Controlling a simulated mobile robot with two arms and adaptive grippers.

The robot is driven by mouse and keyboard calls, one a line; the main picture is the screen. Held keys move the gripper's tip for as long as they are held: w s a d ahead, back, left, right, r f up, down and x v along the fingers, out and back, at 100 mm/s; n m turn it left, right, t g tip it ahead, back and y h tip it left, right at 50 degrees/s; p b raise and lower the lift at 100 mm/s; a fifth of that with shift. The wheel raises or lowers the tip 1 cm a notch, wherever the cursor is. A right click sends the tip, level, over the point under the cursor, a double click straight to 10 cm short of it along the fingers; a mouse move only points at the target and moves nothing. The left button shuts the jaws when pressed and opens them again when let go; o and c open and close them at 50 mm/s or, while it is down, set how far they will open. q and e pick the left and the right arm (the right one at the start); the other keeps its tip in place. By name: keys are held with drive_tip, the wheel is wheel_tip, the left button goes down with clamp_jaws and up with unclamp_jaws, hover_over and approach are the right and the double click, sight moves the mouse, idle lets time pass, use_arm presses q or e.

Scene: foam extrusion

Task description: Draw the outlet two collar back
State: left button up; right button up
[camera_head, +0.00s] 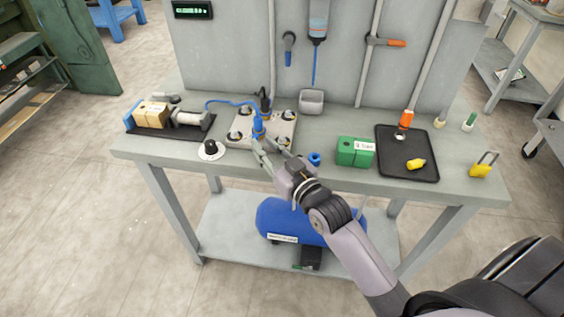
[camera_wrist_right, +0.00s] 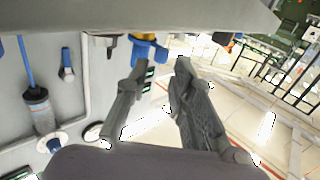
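The light plate (camera_head: 262,128) lies on the bench left of centre and carries several round metal fittings. A blue fitting (camera_head: 259,129) stands upright in its middle, with a blue hose (camera_head: 228,102) running to the left. No outlet number is readable. My right gripper (camera_head: 268,146) reaches over the bench's front edge to the plate's near side, its fingers spread just short of the blue fitting. In the right wrist view, the fingers (camera_wrist_right: 158,72) are apart with nothing clamped between them. A blue collar (camera_wrist_right: 149,50) with yellow above it appears just beyond the left fingertip; contact is unclear. My left gripper is out of view.
A small blue ring (camera_head: 314,158) and a green box (camera_head: 354,151) are right of my gripper. A black tray (camera_head: 407,152) holds a yellow piece. A black knob on a white base (camera_head: 210,150) stands left. A grey cup (camera_head: 311,102) and back panel (camera_head: 335,60) are behind.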

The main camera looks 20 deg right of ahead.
drive_tip(key=s+d, duration=0.1)
drive_tip(key=s, duration=0.8)
drive_tip(key=shift+d, duration=0.35)
